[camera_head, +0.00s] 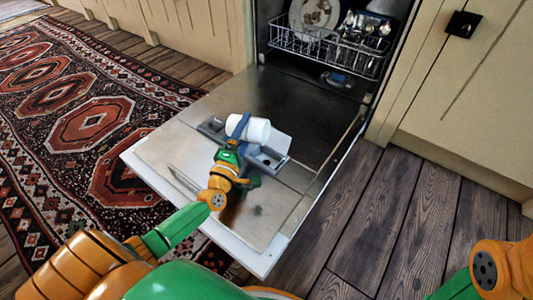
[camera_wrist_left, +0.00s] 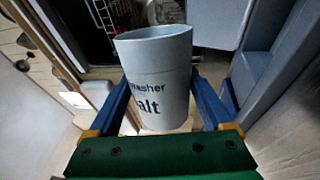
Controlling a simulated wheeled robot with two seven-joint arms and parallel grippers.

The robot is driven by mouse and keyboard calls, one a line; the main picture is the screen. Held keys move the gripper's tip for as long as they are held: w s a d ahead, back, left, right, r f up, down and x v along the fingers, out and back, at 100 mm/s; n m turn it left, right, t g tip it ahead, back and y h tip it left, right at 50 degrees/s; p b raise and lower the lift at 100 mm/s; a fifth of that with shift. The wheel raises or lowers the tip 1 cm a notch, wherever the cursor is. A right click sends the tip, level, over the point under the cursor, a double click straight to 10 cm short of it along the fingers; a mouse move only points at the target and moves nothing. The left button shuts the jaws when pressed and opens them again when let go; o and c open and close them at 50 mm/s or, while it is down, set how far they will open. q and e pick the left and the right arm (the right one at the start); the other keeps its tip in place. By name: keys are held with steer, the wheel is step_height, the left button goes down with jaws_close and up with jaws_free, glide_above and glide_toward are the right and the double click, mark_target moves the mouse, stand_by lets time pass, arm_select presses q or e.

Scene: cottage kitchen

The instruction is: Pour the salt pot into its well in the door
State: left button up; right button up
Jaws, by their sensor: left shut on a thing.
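The white salt pot (camera_head: 258,131) is held nearly on its side above the open dishwasher door (camera_head: 160,150). In the left wrist view the pot (camera_wrist_left: 155,78) shows dark lettering ending in "alt"; its inside is not visible. My left gripper (camera_head: 238,128) is shut on the pot, with a blue finger on each side of it. Just below is a grey fitting (camera_head: 270,160) with a dark opening, set in the door. The pot and my gripper cover part of this fitting. I see no salt falling. My right gripper is outside the view.
Behind the door, a wire rack (camera_head: 325,48) holds a plate (camera_head: 315,14) and cutlery. A patterned rug (camera_head: 70,110) lies to the left. Cabinets (camera_head: 470,100) stand to the right. The plank floor (camera_head: 390,215) right of the door is clear.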

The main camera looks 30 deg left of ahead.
arm_select(q)
steer(key=shift+w+d+f+m+h, duration=0.1)
steer(key=shift+d+f+m+h, duration=0.2)
steer(key=shift+m, duration=0.75)
steer(key=shift+d+f+m+h, duration=0.1)
steer(key=shift+d+f+m, duration=0.3)
steer(key=shift+m, duration=0.65)
stand_by(1.5)
steer(key=shift+d+r+m+p, duration=0.15)
steer(key=shift+r+m+p, duration=0.25)
steer(key=shift+p, duration=0.1)
stand_by(1.5)
